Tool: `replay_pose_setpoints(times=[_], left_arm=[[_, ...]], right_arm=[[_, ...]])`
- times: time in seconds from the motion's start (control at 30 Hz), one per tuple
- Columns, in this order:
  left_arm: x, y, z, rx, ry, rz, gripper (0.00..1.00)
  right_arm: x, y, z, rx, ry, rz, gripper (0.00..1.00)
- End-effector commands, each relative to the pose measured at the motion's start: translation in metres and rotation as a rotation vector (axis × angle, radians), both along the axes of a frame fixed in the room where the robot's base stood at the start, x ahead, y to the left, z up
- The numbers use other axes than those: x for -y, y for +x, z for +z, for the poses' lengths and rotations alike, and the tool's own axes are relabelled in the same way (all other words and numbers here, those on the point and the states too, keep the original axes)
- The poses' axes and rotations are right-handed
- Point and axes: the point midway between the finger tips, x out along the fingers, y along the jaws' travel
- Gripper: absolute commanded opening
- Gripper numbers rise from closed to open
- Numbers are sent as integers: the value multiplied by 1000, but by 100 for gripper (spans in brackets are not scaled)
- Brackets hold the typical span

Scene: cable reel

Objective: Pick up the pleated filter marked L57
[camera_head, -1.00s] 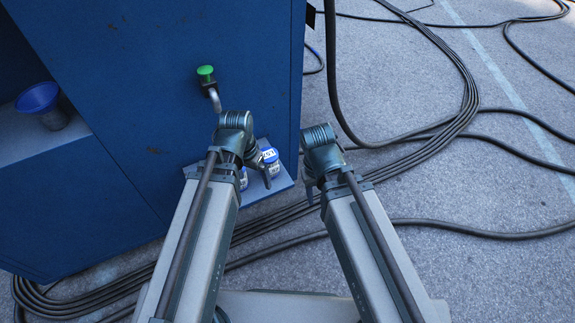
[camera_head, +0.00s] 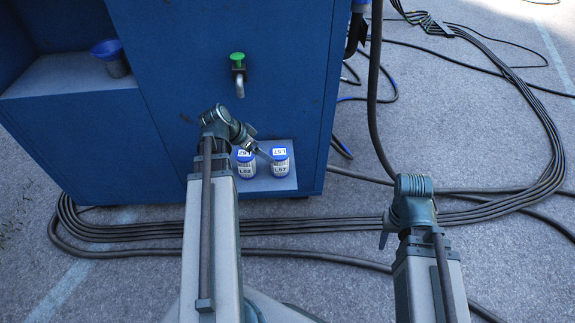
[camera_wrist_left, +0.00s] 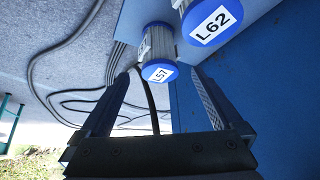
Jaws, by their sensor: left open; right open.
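The pleated filter marked L57 (camera_head: 280,163) is a white-grey cylinder with a blue cap, upright on a small ledge (camera_head: 291,182) of the blue cabinet. A similar filter marked L62 (camera_head: 246,165) stands just left of it, partly covered by my left wrist. My left gripper (camera_head: 264,153) is near the caps of both. In the left wrist view its open fingers (camera_wrist_left: 160,76) spread on either side of the L57 filter (camera_wrist_left: 157,45), with nothing held. The L62 filter (camera_wrist_left: 212,22) is beyond the right finger there. My right gripper (camera_head: 384,239) is open, low at the right.
The blue cabinet (camera_head: 180,60) rises behind the ledge. A tap with a green knob (camera_head: 238,70) juts out above the filters. A blue funnel-topped cup (camera_head: 109,55) stands in the left recess. Black cables (camera_head: 340,228) run over the paved ground. Ground right of the cabinet is otherwise open.

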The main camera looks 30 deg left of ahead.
Motion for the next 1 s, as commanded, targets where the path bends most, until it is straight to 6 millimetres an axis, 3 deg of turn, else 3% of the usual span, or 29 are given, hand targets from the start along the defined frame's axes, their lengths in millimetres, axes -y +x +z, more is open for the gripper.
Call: replay_pose_setpoints(times=[0.27, 0.63, 1.0], left_arm=[[5, 9, -18, -2, 0, -2, 100], [17, 37, -68, -2, 0, -2, 100], [21, 43, -76, -3, -1, 0, 100]], right_arm=[[0, 0, -18, 0, 0, 0, 50], [1, 1, -68, 2, -7, 2, 50], [2, 1, -76, 3, -8, 3, 50]])
